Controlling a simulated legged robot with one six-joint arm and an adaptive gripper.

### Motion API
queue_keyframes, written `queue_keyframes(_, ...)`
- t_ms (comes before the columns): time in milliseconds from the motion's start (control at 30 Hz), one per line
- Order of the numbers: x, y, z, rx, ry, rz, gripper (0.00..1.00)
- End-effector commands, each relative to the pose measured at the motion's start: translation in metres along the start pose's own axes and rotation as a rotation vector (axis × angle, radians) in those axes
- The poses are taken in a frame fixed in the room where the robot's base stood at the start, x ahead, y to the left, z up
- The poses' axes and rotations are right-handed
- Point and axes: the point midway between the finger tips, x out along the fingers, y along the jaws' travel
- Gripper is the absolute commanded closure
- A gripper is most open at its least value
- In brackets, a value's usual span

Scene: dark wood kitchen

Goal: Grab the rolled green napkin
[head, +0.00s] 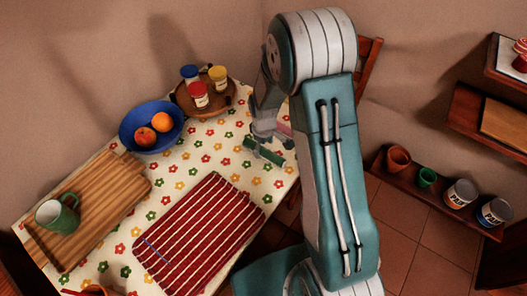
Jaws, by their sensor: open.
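The rolled green napkin (262,152) looks like a short dark green roll lying on the flowered tablecloth near the table's right side. My gripper (268,134) is beside the far end of my arm, just above the napkin in the picture. It is open. It is small and partly hidden by my arm, so I cannot tell whether its fingers are around the roll or only over it. A small pinkish thing (284,129) shows close to the gripper, partly hidden by my arm.
A round wooden tray (181,99) with several jars and a blue bowl (125,129) of fruit stand behind, to the left. A red striped mat (200,235) lies in front. Wall shelves are at right.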

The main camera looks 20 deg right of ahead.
Motion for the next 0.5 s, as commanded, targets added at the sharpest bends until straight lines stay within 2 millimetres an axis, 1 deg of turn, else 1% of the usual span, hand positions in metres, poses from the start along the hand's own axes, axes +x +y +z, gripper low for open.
queue_keyframes(33, 0.008, 0.000, 0.000, 0.000, -0.002, -0.002, 0.14)
queue_keyframes(133, 0.018, 0.000, 0.000, 0.000, -0.001, -0.001, 0.14)
queue_keyframes(400, 0.021, 0.000, 0.000, 0.000, 0.001, 0.001, 0.14)
queue_keyframes(467, 0.021, 0.000, 0.000, 0.000, 0.001, 0.001, 0.40)
queue_keyframes(500, 0.021, 0.000, 0.000, 0.000, 0.001, 0.001, 0.58)
